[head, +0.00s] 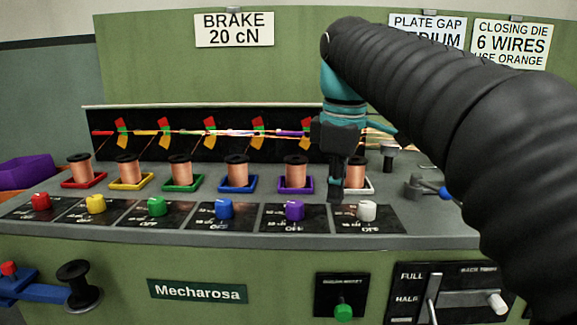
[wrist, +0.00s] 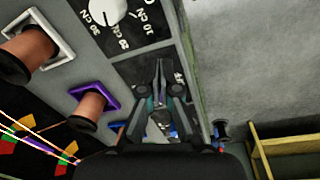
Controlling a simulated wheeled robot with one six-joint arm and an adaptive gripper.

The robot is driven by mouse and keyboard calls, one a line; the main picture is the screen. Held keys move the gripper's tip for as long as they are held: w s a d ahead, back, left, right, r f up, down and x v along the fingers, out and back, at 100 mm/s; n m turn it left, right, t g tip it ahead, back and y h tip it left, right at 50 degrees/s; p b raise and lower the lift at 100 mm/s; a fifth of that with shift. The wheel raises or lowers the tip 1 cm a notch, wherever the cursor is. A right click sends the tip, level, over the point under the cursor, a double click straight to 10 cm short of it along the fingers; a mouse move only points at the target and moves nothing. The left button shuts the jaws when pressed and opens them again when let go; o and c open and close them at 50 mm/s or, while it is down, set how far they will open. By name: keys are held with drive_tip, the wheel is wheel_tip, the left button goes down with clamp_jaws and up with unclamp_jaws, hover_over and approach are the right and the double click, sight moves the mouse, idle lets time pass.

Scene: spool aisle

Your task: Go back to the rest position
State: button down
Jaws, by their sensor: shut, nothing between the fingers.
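My gripper (head: 336,192) is shut and empty. In the head view it points down over the console, between the purple knob (head: 294,210) and the white knob (head: 366,210), in front of the rightmost copper spool (head: 361,172). In the wrist view the closed fingers (wrist: 160,68) hang over the dark dial plates, with the white knob (wrist: 106,10) at the upper left. The fingers seem apart from both knobs.
Copper spools stand in coloured square trays, including a purple one (head: 296,188), behind the knob row. A lever panel (head: 440,290) and a green button (head: 343,312) are on the front. A blue-handled lever (head: 428,188) is at right. Signs hang behind; my arm partly covers PLATE GAP (head: 428,30).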

drive_tip(key=s+d+f+m+t, duration=0.2)
drive_tip(key=s+d+f+m, duration=0.2)
drive_tip(key=s+f+m, duration=0.3)
drive_tip(key=s+d+f+m+t, duration=0.2)
drive_tip(key=s+f+m, duration=0.5)
drive_tip(key=f, duration=0.7)
drive_tip(key=s+d, duration=0.1)
drive_tip(key=s, duration=0.1)
drive_tip(key=shift+s+d+f, duration=0.35)
drive_tip(key=shift+d+f, duration=0.05)
